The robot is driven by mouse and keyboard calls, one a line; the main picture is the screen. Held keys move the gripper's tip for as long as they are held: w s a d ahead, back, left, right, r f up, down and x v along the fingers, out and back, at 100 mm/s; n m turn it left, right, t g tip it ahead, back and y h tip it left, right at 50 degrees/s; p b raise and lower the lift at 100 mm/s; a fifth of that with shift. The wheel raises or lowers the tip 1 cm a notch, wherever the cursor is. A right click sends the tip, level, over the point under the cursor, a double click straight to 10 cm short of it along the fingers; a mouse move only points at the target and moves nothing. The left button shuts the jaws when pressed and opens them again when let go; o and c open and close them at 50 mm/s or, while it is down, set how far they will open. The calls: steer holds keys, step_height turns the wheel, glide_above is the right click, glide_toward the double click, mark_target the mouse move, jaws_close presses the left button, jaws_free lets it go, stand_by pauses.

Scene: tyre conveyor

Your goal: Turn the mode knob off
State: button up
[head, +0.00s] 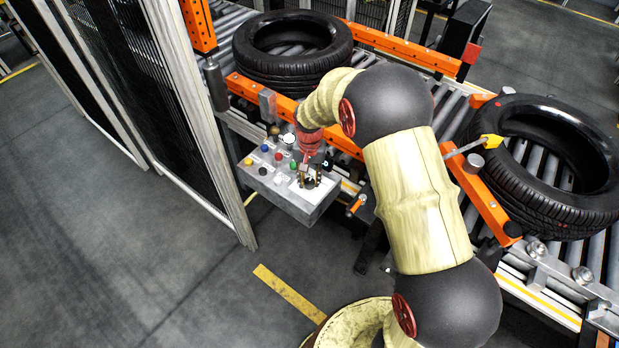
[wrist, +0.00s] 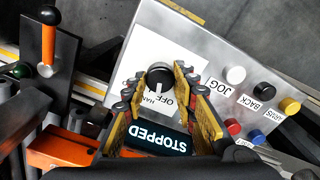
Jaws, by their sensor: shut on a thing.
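The mode knob (wrist: 160,73) is a round black knob on a white plate of the grey control panel (head: 308,212). In the wrist view a pale mark shows on its lower side, and the letters OFF and part of HAND read beside it; exactly which label the mark meets I cannot tell. My gripper (head: 309,180) reaches down over the panel's right part. Its two fingers (wrist: 160,82) are shut on the knob, one on each side. A dark display (wrist: 158,136) reading STOPPED shows upside down between the fingers.
Black, white, yellow, red and blue buttons sit beside the knob, including a white one (wrist: 235,75). An orange-handled lever (wrist: 48,15) stands near the panel. Tyres (head: 290,68) lie on the roller conveyor behind. A mesh fence (head: 150,90) stands left; floor is clear in front.

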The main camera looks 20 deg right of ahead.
mark_target(309, 181)
steer(key=n+p, duration=0.1)
steer(key=n, duration=0.4)
steer(key=shift+n, duration=0.3)
stand_by(0.4)
steer(key=o, duration=1.2)
steer(key=shift+c, duration=0.2)
step_height(309, 181, up, 12)
steer(key=shift+w, duration=0.1)
